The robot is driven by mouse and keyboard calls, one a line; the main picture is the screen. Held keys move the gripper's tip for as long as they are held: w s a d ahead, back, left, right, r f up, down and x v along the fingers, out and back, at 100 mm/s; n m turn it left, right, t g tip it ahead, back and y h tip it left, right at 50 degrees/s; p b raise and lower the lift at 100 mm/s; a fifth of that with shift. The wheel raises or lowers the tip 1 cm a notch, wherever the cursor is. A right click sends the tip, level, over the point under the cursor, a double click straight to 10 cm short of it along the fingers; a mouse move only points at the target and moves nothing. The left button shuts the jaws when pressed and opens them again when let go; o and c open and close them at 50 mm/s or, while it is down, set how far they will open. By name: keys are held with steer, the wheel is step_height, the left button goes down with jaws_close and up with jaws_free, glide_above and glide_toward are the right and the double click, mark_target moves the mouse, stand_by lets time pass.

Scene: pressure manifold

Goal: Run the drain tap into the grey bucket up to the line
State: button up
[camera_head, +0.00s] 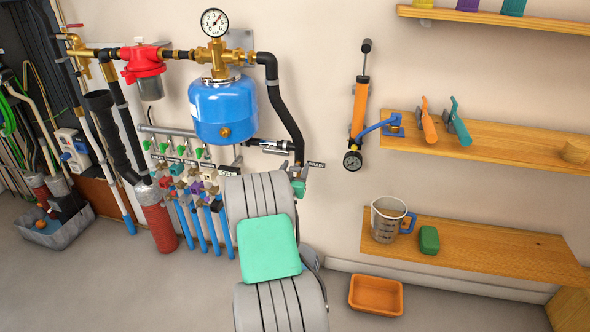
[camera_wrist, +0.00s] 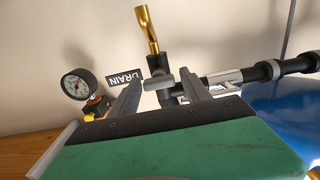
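The drain tap (camera_wrist: 160,84) shows in the wrist view beside a DRAIN label (camera_wrist: 125,77), with a brass spout (camera_wrist: 147,30). This view looks upside down, so the spout points up in the picture. My gripper (camera_wrist: 161,86) is open, one finger on each side of the tap's grey handle; I cannot tell whether they touch it. In the head view my gripper (camera_head: 299,174) is at the DRAIN label, mostly hidden by my wrist. A grey-blue rounded thing (camera_head: 310,258) on the floor is mostly hidden behind my arm; I cannot tell if it is the bucket. No fill line or water is visible.
A blue tank (camera_head: 223,110) with a gauge (camera_head: 214,22) hangs left of the tap. An orange pump (camera_head: 359,110) hangs to its right. A measuring jug (camera_head: 385,222) and green block (camera_head: 429,240) sit on the low shelf. An orange tray (camera_head: 376,296) and grey tub (camera_head: 62,235) are on the floor.

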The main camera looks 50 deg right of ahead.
jaws_close()
steer(key=shift+f+n+b, duration=0.15)
steer(key=shift+n+b, duration=0.3)
steer(key=shift+n, duration=0.35)
steer(key=shift+w+n, duration=0.1)
steer(key=shift+n, duration=1)
steer(key=shift+o, duration=0.8)
jaws_free()
steer(key=v, duration=0.8)
steer(key=shift+d, duration=0.1)
